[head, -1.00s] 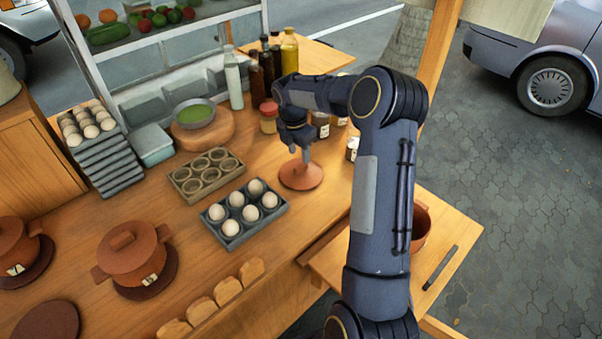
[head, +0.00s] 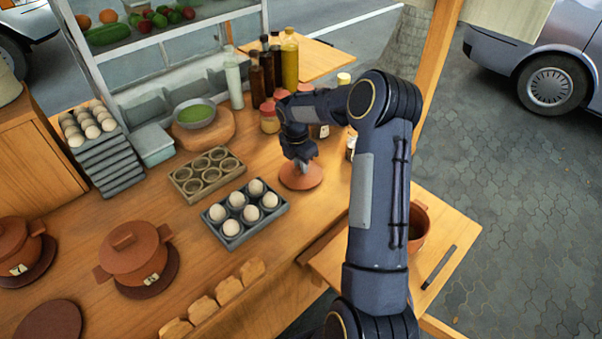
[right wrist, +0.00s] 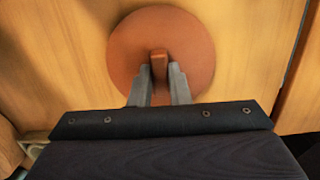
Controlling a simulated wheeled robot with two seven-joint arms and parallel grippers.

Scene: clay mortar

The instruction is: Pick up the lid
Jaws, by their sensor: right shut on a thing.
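The lid (head: 300,179) is a round terracotta disc with an upright handle, lying on the wooden counter right of the egg tray. In the right wrist view the lid (right wrist: 195,35) fills the top middle, and its handle (right wrist: 159,64) stands between my fingers. My right gripper (head: 302,164) reaches down over the lid from above. In the right wrist view the gripper (right wrist: 159,80) is shut on the handle, one finger on each side. I cannot tell whether the lid is clear of the counter. My left gripper is not in view.
A tray of white eggs (head: 243,237) and an empty cup tray (head: 206,158) lie left of the lid. Jars and bottles (head: 290,62) stand behind it. A terracotta pot (head: 419,222) sits on the lower side shelf, partly behind my arm. Lidded pots (head: 133,262) stand at left.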

